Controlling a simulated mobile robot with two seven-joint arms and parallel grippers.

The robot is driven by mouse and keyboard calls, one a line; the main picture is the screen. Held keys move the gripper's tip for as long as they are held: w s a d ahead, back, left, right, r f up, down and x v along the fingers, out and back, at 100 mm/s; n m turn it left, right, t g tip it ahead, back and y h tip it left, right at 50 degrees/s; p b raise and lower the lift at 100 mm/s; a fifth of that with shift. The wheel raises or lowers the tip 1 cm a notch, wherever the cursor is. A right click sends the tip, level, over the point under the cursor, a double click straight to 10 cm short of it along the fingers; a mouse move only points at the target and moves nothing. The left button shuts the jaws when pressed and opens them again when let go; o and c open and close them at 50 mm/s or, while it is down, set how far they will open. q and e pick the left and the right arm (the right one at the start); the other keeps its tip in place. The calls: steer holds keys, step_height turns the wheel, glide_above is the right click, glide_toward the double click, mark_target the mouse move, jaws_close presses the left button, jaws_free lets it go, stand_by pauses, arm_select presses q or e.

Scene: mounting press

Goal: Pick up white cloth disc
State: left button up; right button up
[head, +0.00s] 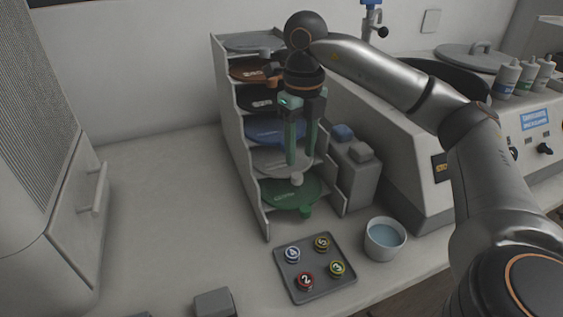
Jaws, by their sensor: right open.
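A stepped rack (225,100) holds several discs, one per level. A pale grey-white disc (268,161) lies on the second level from the bottom, with a pale tab (297,179) at its front. Another pale disc (250,42) lies on the top level. I cannot tell by material which is the white cloth disc. My right gripper (301,160) points down with its green fingers apart. In the picture its fingertips overlap the right part of the lower pale disc; contact is not clear. Nothing shows between the fingers. My left gripper is not in view.
A blue disc (272,131) lies above the lower pale disc and a green disc (287,196) below it. A grey tray (317,287) with numbered pieces, a water bowl (385,239) and a grey block holder (352,180) stand nearby. The counter left of the rack is clear.

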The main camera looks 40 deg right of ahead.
mark_target(297, 175)
steer(key=shift+w+f, duration=0.2)
steer(key=shift+f, duration=2.75)
jaws_close()
